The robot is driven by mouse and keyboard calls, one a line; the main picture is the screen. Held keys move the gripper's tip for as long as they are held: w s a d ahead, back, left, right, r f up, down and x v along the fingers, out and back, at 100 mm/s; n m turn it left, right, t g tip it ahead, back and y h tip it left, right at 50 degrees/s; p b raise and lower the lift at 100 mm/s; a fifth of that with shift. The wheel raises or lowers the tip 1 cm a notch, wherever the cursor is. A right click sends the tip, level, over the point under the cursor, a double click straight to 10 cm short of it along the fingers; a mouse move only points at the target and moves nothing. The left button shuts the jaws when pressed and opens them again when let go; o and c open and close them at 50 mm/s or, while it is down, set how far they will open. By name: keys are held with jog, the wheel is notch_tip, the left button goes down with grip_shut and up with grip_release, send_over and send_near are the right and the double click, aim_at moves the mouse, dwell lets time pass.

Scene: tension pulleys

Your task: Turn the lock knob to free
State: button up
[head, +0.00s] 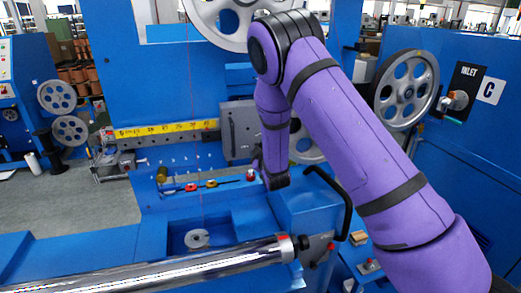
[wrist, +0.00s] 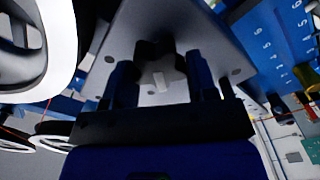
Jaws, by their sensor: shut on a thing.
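The lock knob (wrist: 158,62) is a dark, lobed knob with a small pale mark, on a grey metal plate (wrist: 112,45) with several holes. My gripper (wrist: 161,72) has one finger on each side of the knob and is shut on it in the wrist view. My arm hides the knob there, and the fingers cannot be made out clearly. Which setting the knob points to cannot be read.
A yellow numbered scale (head: 165,130) runs left of the plate. Grey spoked pulleys (head: 405,90) sit on the blue machine. A shiny roller (head: 170,272) crosses the front. A black curved handle (head: 345,200) rises right of my wrist. White-rimmed wheels (wrist: 60,45) show close by at left.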

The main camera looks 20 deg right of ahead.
jog(key=shift+f+n, duration=0.2)
jog(key=shift+n, duration=1.9)
jog(key=shift+f+n, duration=0.15)
jog(key=shift+n, duration=1.95)
jog(key=o, duration=0.9)
jog(key=shift+s+a, duration=0.1)
jog(key=shift+s, duration=0.05)
jog(key=s, duration=1)
jog(key=shift+s, duration=0.3)
